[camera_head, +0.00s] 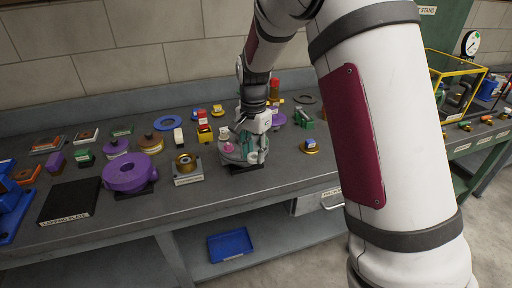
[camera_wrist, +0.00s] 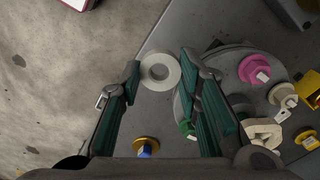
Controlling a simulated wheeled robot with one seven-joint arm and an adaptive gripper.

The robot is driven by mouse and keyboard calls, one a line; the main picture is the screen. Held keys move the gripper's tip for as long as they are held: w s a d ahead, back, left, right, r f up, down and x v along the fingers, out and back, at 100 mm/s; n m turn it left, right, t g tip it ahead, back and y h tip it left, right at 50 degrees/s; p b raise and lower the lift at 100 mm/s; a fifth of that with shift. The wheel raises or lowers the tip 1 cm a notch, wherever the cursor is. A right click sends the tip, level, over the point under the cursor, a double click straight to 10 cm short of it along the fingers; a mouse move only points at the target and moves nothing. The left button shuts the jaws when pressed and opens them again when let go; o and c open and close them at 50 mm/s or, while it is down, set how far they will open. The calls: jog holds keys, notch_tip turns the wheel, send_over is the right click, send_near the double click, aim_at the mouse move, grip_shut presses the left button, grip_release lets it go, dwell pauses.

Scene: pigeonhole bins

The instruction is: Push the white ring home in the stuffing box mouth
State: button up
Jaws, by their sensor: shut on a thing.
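A round grey body (camera_wrist: 240,57) with pink, green and cream knobs lies just right of the ring. It looks like the stuffing box, but its mouth cannot be made out. In the head view my gripper (camera_head: 254,150) is low at the grey body (camera_head: 230,154), which stands on a black base. The ring cannot be made out there.
A purple ring-shaped body (camera_head: 113,176), a black plate (camera_head: 70,203) and a brass-topped block (camera_head: 188,176) stand to the left. Small coloured parts crowd the bench behind. The bench's front edge is close.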

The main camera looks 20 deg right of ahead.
jog(key=s+f+n, duration=0.4)
jog(key=f+n, duration=0.5)
jog(key=n, duration=0.2)
jog(key=shift+s, duration=0.35)
jog(key=shift+w+r, duration=0.1)
jog(key=shift+r, duration=0.05)
